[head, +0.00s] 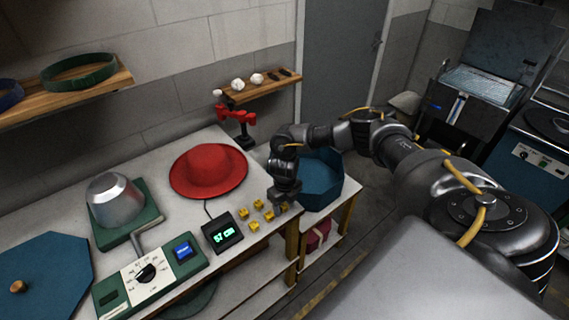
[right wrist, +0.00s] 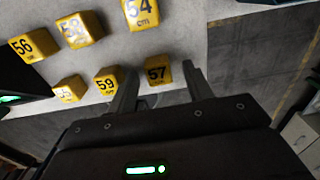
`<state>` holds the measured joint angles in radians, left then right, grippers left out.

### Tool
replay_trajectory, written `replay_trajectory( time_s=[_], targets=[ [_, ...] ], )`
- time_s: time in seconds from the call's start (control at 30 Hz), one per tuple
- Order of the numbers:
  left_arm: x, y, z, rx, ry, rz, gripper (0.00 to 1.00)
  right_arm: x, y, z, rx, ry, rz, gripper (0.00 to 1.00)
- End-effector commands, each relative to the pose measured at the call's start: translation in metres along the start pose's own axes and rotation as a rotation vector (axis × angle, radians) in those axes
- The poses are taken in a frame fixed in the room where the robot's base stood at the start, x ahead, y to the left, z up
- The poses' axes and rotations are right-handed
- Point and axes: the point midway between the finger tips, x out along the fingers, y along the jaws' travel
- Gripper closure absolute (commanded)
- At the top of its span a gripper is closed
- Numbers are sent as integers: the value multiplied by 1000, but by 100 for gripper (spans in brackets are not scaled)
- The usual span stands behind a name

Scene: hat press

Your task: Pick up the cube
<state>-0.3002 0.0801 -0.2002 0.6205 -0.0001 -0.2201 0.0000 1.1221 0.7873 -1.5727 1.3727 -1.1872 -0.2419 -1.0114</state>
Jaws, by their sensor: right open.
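Several small yellow number cubes lie on the white table's right end. In the right wrist view the cube marked 57 (right wrist: 157,75) sits between the fingertips of my right gripper (right wrist: 160,78), which is open. I cannot tell whether either finger touches it. The cube marked 59 (right wrist: 106,80) is just left of the left finger. Cubes marked 54 (right wrist: 141,13), 58 (right wrist: 80,29) and 56 (right wrist: 34,44) lie farther off. In the head view my right gripper (head: 284,202) reaches down at the table edge and partly hides a cube. My left gripper is not in view.
A small display (head: 222,232) reading 57 cm stands left of the cubes. A red hat (head: 208,171) lies behind them. A blue bin (head: 321,183) stands right of my right gripper. A metal hat form (head: 115,200) and a dial panel (head: 150,275) are farther left.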

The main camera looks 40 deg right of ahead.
Motion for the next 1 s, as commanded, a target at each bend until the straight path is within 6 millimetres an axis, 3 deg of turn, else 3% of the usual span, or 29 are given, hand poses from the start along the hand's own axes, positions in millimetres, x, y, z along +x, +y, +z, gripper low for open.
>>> replay_trajectory(
  time_s=[0.07,0.43,0.77,1.0],
  targets=[
    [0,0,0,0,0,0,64,0,0,0,0,0,0,50],
    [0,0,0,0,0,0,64,0,0,0,0,0,0,97],
    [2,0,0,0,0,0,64,-5,0,1,1,-1,1,97],
    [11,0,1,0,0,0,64,-34,-2,-3,-1,-2,1,97]
  ],
)
